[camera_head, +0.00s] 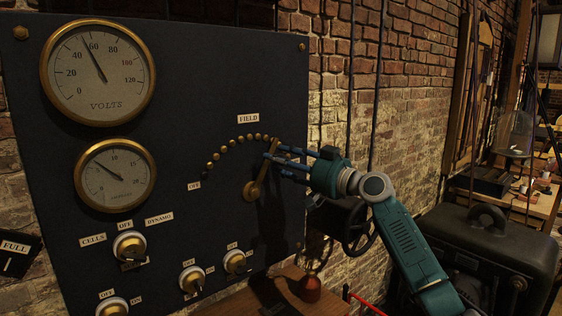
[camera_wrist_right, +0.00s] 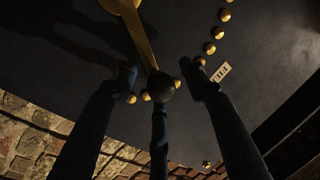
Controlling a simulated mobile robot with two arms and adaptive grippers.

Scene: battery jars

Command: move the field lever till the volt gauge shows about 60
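The volt gauge (camera_head: 98,72) is at the upper left of the dark panel; its needle points at about 60, perhaps just under. The brass field lever (camera_head: 256,186) tilts up to the right from its pivot, towards the right end of an arc of brass studs (camera_head: 229,141). My right gripper (camera_head: 277,160) is at the lever's upper end. In the right wrist view, the lever (camera_wrist_right: 143,38) ends in a dark round knob (camera_wrist_right: 163,88). My right fingers (camera_wrist_right: 160,82) are spread around the knob, with gaps at both sides; contact with the middle finger is unclear. My left gripper is out of view.
A smaller gauge (camera_head: 115,175) is below the volt gauge. Several switches, including the cells/dynamo switch (camera_head: 129,245), stand out low on the panel. A dark handwheel (camera_head: 359,228) is beneath my right arm, and a dark machine (camera_head: 490,250) is at the right.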

